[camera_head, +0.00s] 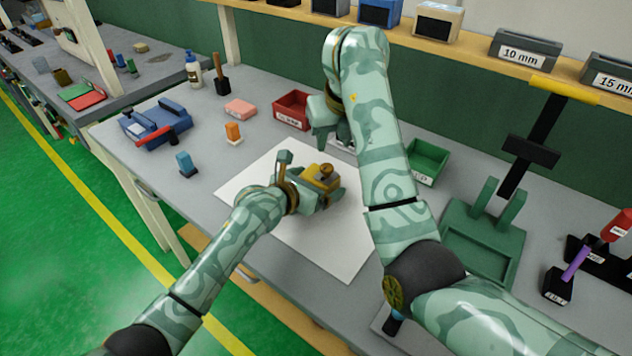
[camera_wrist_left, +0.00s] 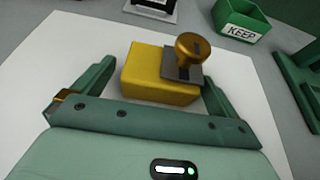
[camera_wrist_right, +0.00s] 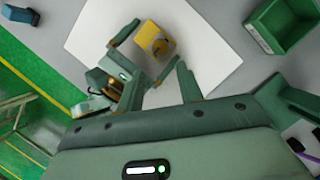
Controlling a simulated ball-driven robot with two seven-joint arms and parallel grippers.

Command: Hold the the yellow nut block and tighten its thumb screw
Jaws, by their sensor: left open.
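The yellow nut block (camera_head: 318,180) lies on the white sheet, with its brass thumb screw (camera_head: 326,170) standing up on top. In the left wrist view the block (camera_wrist_left: 150,78) sits between my left fingers, and the screw (camera_wrist_left: 192,48) rises through a grey plate on its right part. My left gripper (camera_head: 320,188) is open around the block, with small gaps visible beside it. My right gripper (camera_head: 332,138) is above the table behind the block, away from the screw. In the right wrist view its fingers (camera_wrist_right: 158,72) are apart and empty, and the block (camera_wrist_right: 152,38) is beyond them.
A red bin (camera_head: 293,110) and a green bin (camera_head: 430,160) stand behind the sheet (camera_head: 335,250). A green fixture (camera_head: 482,240) is at the right. A blue vise-like tool (camera_head: 155,125) and small blocks are at the left. The sheet's front part is clear.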

